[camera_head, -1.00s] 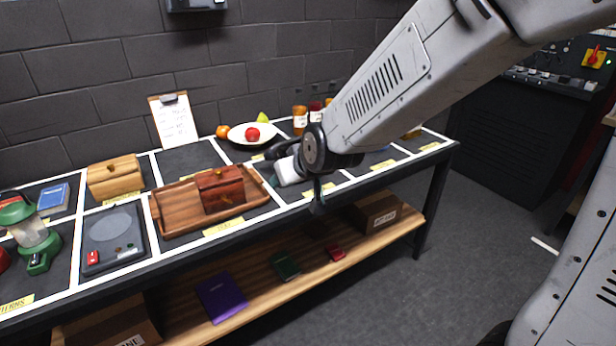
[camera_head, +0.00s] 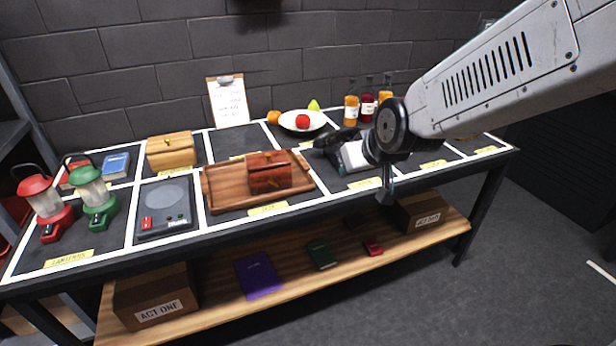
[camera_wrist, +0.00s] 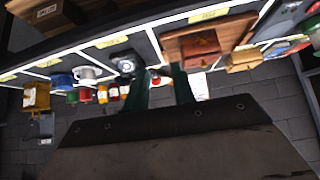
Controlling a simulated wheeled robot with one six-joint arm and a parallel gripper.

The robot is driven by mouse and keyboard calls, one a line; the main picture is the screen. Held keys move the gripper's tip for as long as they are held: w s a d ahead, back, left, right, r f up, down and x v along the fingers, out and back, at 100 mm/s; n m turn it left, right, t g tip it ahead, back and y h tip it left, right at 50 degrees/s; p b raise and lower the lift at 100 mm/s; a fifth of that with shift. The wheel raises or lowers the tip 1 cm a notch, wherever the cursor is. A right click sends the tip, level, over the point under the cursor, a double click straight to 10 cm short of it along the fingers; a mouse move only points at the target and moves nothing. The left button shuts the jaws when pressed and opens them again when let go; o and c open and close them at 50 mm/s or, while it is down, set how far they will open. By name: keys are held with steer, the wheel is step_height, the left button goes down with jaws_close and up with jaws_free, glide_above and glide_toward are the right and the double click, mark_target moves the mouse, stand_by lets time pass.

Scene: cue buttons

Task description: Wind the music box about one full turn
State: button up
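A dark reddish wooden box (camera_head: 270,172) with a small knob on top sits on a brown wooden tray (camera_head: 222,188) on the table. A lighter wooden box (camera_head: 170,152) with a knob stands behind and to the left. I cannot tell for sure which is the music box. In the wrist view, which looks upside down, the reddish box (camera_wrist: 197,46) and the lighter box (camera_wrist: 243,61) both show beyond the fingers. My gripper (camera_head: 387,192) hangs by the table's front edge, right of the tray and apart from both boxes. In the wrist view its two fingers (camera_wrist: 166,88) stand apart, with nothing gripped.
A grey scale (camera_head: 165,205), a red lantern (camera_head: 45,200) and a green lantern (camera_head: 95,195) stand at left. A black telephone-like object (camera_head: 338,140), a fruit plate (camera_head: 290,120) and bottles (camera_head: 351,110) are behind my gripper. The lower shelf (camera_head: 215,300) holds boxes and books.

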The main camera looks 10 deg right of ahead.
steer(key=w+a+f+n+t, duration=0.4)
steer(key=w+a+f, duration=0.45)
steer(key=w, duration=0.25)
steer(key=n+t+y, duration=0.2)
steer(key=n+t, duration=0.3)
steer(key=t, duration=0.1)
glide_toward(272, 182)
steer(key=shift+w+f, duration=0.15)
steer(key=shift+w, duration=0.45)
steer(key=shift+x, duration=3.9)
steer(key=shift+f, duration=0.1)
jaws_close()
